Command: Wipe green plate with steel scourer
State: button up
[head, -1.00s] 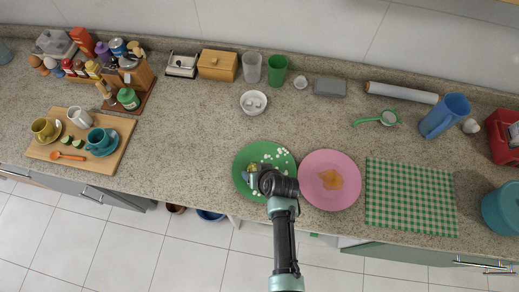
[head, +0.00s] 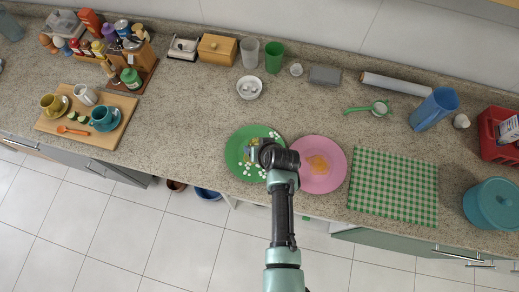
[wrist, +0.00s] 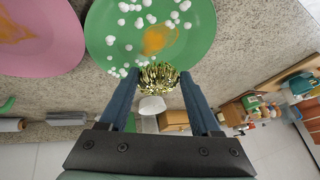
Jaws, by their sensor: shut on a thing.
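The green plate (head: 236,165) lies on the counter with white foam blobs scattered on it. It also shows in the wrist view (wrist: 195,50), with an orange-brown smear near its middle. My gripper (wrist: 160,84) is shut on the gold-coloured, curly scourer (wrist: 160,76), which sits between its two fingertips. In the wrist view the scourer overlaps the plate's edge; I cannot tell whether it touches the surface. In the head view my gripper (head: 254,151) is over the green plate, and my arm hides part of the plate's right side.
A pink plate (head: 325,183) with an orange smear lies close on the right. A green checked cloth (head: 393,185) is farther right. A white bowl (head: 249,88) and a green cup (head: 274,57) stand behind. A wooden board (head: 115,128) with cups is at left. Counter left of the plate is clear.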

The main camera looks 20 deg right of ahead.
jog(key=shift+r+p, duration=0.6)
jog(key=shift+r, duration=0.45)
